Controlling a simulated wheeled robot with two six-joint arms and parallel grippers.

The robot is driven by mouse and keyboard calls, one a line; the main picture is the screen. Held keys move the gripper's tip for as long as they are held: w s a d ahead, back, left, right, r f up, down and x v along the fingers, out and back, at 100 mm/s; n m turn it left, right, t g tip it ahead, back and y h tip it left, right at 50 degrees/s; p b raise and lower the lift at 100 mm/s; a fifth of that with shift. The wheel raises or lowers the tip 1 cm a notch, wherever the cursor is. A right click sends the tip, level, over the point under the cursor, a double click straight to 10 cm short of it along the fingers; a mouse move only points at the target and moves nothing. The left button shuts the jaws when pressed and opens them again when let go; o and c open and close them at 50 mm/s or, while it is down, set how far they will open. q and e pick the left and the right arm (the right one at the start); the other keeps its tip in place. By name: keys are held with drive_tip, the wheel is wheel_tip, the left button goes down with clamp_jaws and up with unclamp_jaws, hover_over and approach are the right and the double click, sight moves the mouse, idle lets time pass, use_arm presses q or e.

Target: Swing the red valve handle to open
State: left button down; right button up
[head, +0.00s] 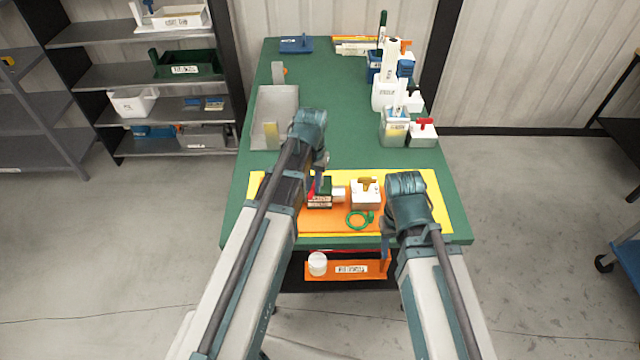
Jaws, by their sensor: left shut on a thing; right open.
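A dark green valve block (320,200) with a white label stands on the orange mat near the table's front edge. A white fitting sticks out on its right. The red valve handle (311,192) shows as a small red piece at the block's left side, partly hidden by my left arm. My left gripper (318,184) is shut on the handle; the exact grasp is small and partly hidden. The handle's angle is hard to tell. My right gripper (385,232) is open and empty, low at the mat's right side, largely hidden by its own wrist.
A white block with a yellow handle (366,192) and a green ring (359,220) are close right of the valve block. A grey tray (275,104) lies at the left. Bins and a white block with a red top (423,134) stand at the back right. Mid-table is clear.

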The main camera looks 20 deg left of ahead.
use_arm(q)
drive_tip(key=shift+w+a+m, duration=0.1)
drive_tip(key=shift+a+m, duration=0.3)
drive_tip(key=shift+m, duration=0.4)
drive_tip(key=shift+w+a+m, duration=0.1)
drive_tip(key=shift+a+m, duration=0.3)
drive_tip(key=shift+m, duration=0.4)
drive_tip(key=shift+w+a+m, duration=0.2)
drive_tip(key=shift+a+m, duration=0.2)
drive_tip(key=shift+m, duration=0.45)
drive_tip(key=shift+w+a+m, duration=0.15)
drive_tip(key=shift+a+m, duration=0.25)
drive_tip(key=shift+m, duration=0.45)
drive_tip(key=shift+w+a+m, duration=0.3)
drive_tip(key=shift+w+m, duration=0.05)
drive_tip(key=shift+m, duration=0.5)
drive_tip(key=shift+w+a+m, duration=0.3)
drive_tip(key=shift+m, duration=0.55)
